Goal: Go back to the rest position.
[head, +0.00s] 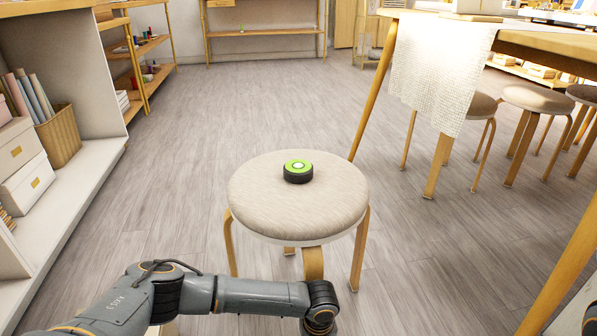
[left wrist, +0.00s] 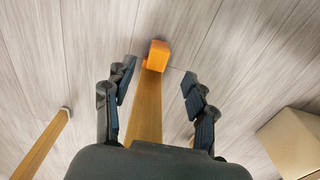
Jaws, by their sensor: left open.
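My left arm crosses the bottom of the head view, below and in front of the round stool (head: 262,213); its gripper is out of that frame at the bottom. In the left wrist view my left gripper (left wrist: 158,74) is open with nothing visibly held. A wooden leg (left wrist: 146,110) runs between and beyond its fingers, and an orange block (left wrist: 157,55) shows at the leg's far end. I cannot tell whether the fingers touch the leg. My right gripper is not in view.
A black and green round device (head: 298,171) sits on the stool. A shelf unit (head: 85,178) stands left, a cloth-draped table (head: 545,47) and several stools right. The floor (head: 190,130) behind the stool is clear. A beige box (left wrist: 295,140) is at the wrist view's right.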

